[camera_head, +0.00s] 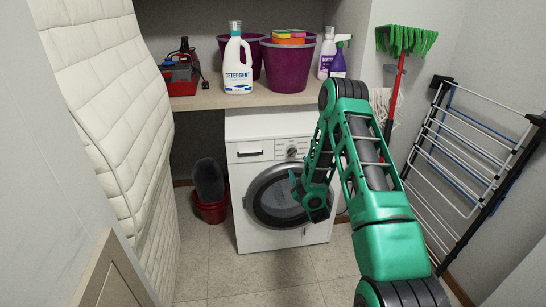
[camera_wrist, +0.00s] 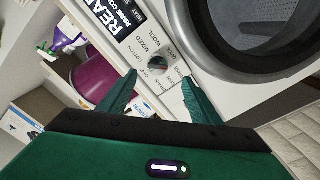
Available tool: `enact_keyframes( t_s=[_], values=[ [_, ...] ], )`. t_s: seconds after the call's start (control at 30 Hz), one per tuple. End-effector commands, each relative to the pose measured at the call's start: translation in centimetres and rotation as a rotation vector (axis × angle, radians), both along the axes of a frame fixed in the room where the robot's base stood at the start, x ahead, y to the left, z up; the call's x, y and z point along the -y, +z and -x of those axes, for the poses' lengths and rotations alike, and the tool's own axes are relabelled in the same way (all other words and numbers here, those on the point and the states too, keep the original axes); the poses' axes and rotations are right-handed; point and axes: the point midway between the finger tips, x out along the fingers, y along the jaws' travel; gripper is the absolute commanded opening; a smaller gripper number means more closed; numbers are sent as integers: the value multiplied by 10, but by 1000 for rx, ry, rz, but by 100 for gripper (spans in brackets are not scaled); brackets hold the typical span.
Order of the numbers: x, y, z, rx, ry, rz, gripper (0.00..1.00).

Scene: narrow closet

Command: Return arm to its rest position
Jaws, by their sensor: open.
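My green arm reaches forward from the lower right in the head view and folds down in front of the washing machine (camera_head: 245,215). The machine's dial and printed panel (camera_wrist: 140,45) show beyond the fingers, and the door ring (camera_wrist: 225,50) is at upper right. I cannot tell how far the fingers are from the machine.
A red bucket (camera_head: 211,208) stands left of the machine. A padded mattress (camera_head: 105,90) is at left, a drying rack (camera_head: 460,150) at right. Some floor is clear.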

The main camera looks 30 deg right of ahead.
Motion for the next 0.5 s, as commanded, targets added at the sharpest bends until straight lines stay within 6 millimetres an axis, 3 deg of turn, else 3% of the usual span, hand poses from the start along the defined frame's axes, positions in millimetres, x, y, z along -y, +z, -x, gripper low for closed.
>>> enact_keyframes(
  t_s=[0.27,0.5],
  values=[
    [6,8,-1,-18,-17,-9,58],
    [41,48,7,-149,-137,-94,58]
  ],
)
